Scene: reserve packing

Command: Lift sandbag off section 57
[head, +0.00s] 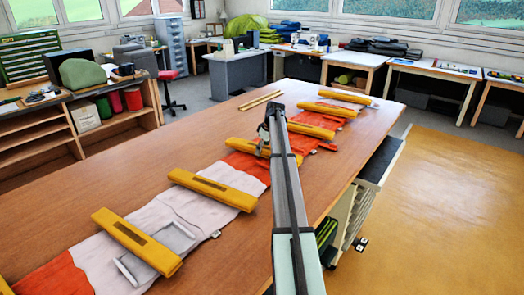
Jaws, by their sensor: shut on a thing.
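Several yellow sandbags lie across a long strip of white and orange fabric (160,217) on the wooden table. The nearest fully visible ones are a sandbag (138,241) and another sandbag (212,190) on the white fabric. My gripper (262,149) is shut on the sandbag (240,146) at mid-table, over orange fabric. My arm hides part of that bag. Farther sandbags (328,109) (345,96) lie to the right of my arm. I cannot read any section number. I cannot tell whether the held bag is clear of the fabric.
The brown table (110,180) has clear room left of the fabric. Two thin yellow strips (260,100) lie behind my gripper. A shelf unit (90,130) with coloured spools stands at left. A drawer cart (365,190) stands against the table's right side.

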